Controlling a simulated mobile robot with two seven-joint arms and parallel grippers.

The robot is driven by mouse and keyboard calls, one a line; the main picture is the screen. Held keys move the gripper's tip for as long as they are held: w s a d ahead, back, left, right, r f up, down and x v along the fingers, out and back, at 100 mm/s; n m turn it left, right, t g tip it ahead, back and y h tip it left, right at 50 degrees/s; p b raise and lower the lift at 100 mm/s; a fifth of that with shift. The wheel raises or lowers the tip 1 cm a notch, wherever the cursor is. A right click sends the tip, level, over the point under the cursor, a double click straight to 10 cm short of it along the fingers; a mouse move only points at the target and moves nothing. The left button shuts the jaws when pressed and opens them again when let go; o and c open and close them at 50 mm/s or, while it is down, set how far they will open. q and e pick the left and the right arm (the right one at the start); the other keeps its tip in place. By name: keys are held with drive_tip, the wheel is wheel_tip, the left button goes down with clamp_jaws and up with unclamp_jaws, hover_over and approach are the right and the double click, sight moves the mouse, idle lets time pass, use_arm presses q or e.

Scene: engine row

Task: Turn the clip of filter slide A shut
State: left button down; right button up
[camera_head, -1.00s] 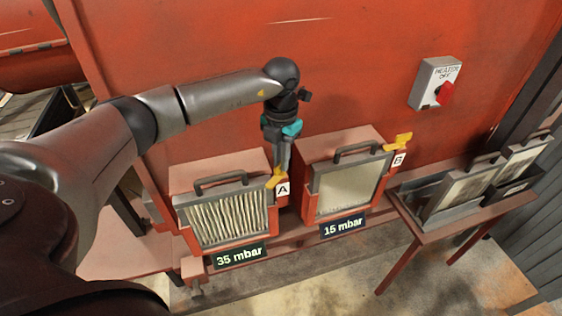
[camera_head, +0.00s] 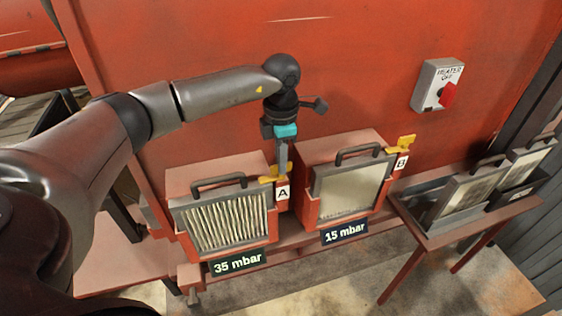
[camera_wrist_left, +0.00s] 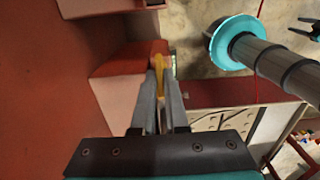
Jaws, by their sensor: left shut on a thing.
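Filter slide A (camera_head: 222,218) sits in the left red housing, with a black handle on top and a pleated face, above the label "35 mbar". Its yellow clip (camera_head: 267,180) is at the upper right corner beside the "A" tag, and it shows in the left wrist view (camera_wrist_left: 157,62). My left gripper (camera_head: 283,172) comes from above and is shut on this clip, with the fingers on either side of it. The fingers hide part of the clip. My right gripper is not seen.
Filter slide B (camera_head: 347,190) stands in the right housing, with its yellow clip (camera_head: 401,144) at its upper right corner. A heater switch (camera_head: 437,86) is on the red wall. A side table (camera_head: 432,232) at the right holds more framed filters.

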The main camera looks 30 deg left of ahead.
use_arm(q)
drive_tip(key=shift+r, duration=0.1)
idle(0.4)
drive_tip(key=c, duration=0.9)
unclamp_jaws()
drive_tip(key=shift+c, duration=0.2)
wheel_tip(320, 180, up, 15)
